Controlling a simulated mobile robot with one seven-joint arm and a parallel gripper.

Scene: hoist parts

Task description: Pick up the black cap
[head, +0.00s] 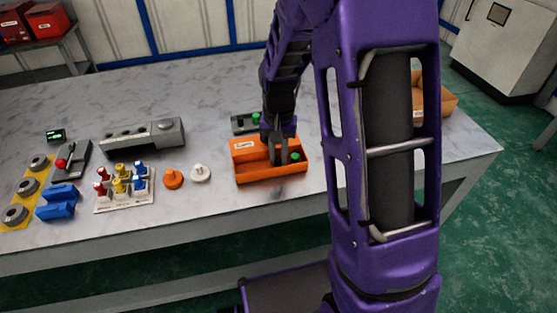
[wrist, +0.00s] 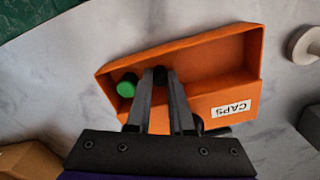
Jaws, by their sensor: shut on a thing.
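The black cap (wrist: 160,74) shows as a small dark piece between my fingertips in the wrist view. My gripper (wrist: 160,82) is shut on it, with the fingers reaching down into the orange bin (wrist: 215,60) labelled CAPS. In the head view the gripper (head: 274,158) is inside the same orange bin (head: 272,178), and the cap is hidden there by the fingers. A green cap (wrist: 127,85) lies in the bin just left of the fingers in the wrist view; in the head view it is to their right (head: 295,157). I cannot tell whether the black cap touches the bin floor.
A grey holder (head: 242,124) with a green piece stands close behind the bin. White (head: 200,174) and orange (head: 173,179) knobs stand to its left, then a rack of coloured pieces (head: 125,200). An orange-brown box (head: 440,102) is at the right. Table front is clear.

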